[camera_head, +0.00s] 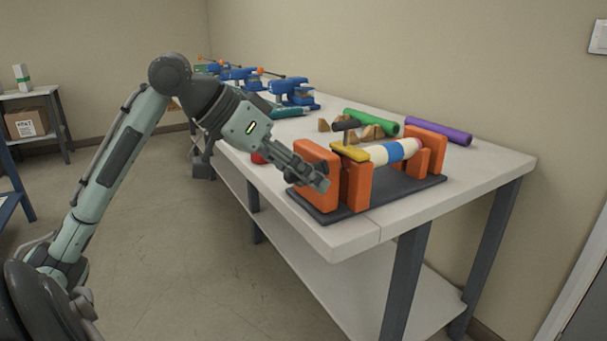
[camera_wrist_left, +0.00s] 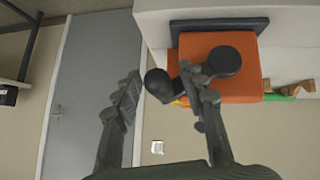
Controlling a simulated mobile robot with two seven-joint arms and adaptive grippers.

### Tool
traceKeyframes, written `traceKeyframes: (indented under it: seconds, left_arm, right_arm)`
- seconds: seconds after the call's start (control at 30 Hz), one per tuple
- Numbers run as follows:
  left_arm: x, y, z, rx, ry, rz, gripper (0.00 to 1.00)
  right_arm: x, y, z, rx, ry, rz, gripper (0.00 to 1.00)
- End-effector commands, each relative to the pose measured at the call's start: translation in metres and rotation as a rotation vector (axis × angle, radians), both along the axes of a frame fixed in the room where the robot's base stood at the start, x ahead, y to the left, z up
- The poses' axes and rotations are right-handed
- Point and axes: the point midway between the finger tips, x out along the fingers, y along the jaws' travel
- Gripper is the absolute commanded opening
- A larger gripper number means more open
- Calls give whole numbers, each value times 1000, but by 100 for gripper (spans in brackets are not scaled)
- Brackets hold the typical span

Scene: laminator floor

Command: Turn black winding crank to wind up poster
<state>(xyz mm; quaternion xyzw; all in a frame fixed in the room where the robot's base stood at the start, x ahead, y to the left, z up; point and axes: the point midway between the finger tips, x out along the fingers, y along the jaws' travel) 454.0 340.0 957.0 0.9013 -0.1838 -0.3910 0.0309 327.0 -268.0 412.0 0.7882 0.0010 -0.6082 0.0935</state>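The poster winder stands on a dark base plate (camera_head: 410,190) at the table's near end. Its orange end blocks (camera_head: 318,160) hold a pale roll (camera_head: 405,150) with a blue band. A yellow piece (camera_head: 350,151) with a black handle (camera_head: 345,125) sits over the roll. The black crank (camera_wrist_left: 224,60) shows against the orange block in the left wrist view; its round knob lies between my fingers in the picture. My left gripper (camera_head: 318,178) is open beside the near orange block and hides the crank in the head view. Contact with the knob cannot be told. My right gripper is not in view.
A green roll (camera_head: 372,122) and a purple roll (camera_head: 438,131) lie behind the winder. Floor on the left is free. A shelf (camera_head: 30,95) stands far left.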

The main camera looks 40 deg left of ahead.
Motion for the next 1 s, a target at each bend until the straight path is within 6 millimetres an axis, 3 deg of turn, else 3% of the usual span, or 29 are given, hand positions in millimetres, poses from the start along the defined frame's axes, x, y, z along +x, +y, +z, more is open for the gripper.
traceKeyframes:
  seconds: [0.27, 0.7, 1.0]
  left_arm:
    - [-4, 3, 6, 1, -3, 3, 41]
    - [-57, 33, 65, 1, -5, 2, 41]
    - [-75, 43, 83, 0, -1, 1, 41]
  right_arm:
    - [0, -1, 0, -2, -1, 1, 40]
    - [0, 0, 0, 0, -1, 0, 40]
    - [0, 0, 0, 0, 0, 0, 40]
